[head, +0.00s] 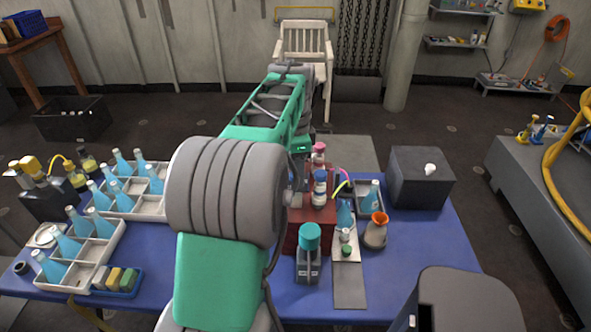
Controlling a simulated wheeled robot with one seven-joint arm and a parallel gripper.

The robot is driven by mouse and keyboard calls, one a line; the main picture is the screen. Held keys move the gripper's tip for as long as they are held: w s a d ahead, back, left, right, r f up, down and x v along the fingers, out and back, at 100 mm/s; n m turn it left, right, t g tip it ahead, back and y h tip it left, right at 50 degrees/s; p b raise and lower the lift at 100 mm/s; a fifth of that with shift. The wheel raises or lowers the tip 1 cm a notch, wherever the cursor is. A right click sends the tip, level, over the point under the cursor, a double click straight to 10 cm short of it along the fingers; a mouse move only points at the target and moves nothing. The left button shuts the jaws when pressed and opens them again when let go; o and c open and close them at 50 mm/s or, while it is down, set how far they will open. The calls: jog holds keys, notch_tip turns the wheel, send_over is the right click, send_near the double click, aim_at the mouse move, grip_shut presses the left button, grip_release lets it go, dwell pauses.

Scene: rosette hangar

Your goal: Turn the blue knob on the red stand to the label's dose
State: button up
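The red stand (325,213) is on the blue table, right of the middle, partly hidden behind my arm and a bottle. A blue round top (320,174) sits above a white-banded body on the stand; it may be the knob. Its pointer and any dose marks are too small to read. A pink top (319,147) shows just behind it. My green and grey arm covers the stand's left side. A grey part of my arm's end shows just left of the blue top, but the fingers are hidden, and I cannot tell whether they touch anything.
A teal-capped bottle (308,262) stands in front of the red stand. To its right are an orange-topped flask (376,232) and a dark grey box (420,180). White trays (103,245) of blue bottles fill the table's left. The table's front right is fairly clear.

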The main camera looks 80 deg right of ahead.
jog(key=shift+c, duration=0.5)
grip_shut()
